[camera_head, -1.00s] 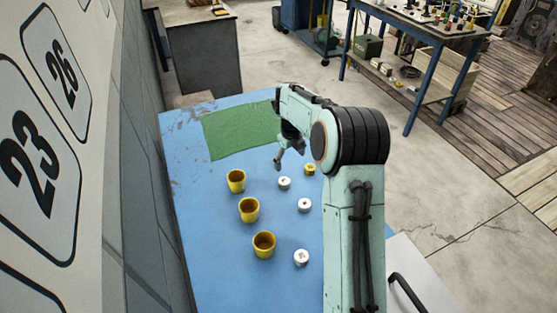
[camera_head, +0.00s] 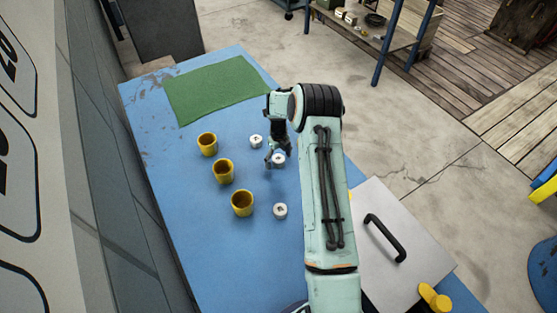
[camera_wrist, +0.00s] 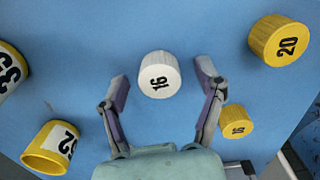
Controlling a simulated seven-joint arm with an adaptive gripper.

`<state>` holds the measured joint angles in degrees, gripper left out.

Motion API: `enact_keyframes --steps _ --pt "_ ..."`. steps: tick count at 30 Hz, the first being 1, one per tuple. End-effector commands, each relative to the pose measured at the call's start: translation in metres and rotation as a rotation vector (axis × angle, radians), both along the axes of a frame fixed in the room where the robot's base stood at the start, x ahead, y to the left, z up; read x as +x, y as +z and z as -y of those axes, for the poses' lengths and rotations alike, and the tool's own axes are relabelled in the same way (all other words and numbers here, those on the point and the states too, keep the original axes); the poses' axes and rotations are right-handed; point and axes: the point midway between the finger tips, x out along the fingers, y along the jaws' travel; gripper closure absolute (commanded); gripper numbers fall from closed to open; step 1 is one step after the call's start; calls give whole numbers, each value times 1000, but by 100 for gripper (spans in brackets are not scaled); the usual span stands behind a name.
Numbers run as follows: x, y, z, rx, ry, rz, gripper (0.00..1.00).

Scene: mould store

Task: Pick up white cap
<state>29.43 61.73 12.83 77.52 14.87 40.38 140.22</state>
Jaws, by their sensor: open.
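In the wrist view, a white cap (camera_wrist: 160,75) marked 16 stands on the blue table between and slightly beyond my open fingers. My gripper (camera_wrist: 162,86) is empty, with one finger on each side of the cap and gaps showing. In the head view, my gripper (camera_head: 275,161) is low over the table at the middle white cap (camera_head: 280,158), partly covering it. Another white cap (camera_head: 256,141) lies behind it, and a third white cap (camera_head: 281,210) lies nearer the camera.
Yellow cups (camera_head: 207,143), (camera_head: 223,171) and (camera_head: 242,203) stand in a row to the left. In the wrist view, a small yellow piece (camera_wrist: 234,121) is close beside the right finger, and a larger yellow piece (camera_wrist: 279,41) is farther right. A green mat (camera_head: 217,88) lies behind.

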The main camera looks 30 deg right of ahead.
Motion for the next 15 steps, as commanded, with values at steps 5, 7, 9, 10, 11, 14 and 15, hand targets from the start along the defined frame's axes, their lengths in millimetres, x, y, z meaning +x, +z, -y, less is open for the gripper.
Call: enact_keyframes --steps 5,7,9,10,11,14,15 --pt "0 0 0 0 0 0 66" --pt "0 0 0 0 0 0 80" --pt "0 0 0 0 0 0 81" --pt "0 0 0 0 1 0 81" --pt "0 0 0 0 1 0 81" --pt "0 0 0 0 1 -1 81" --pt "0 0 0 0 1 -1 81"
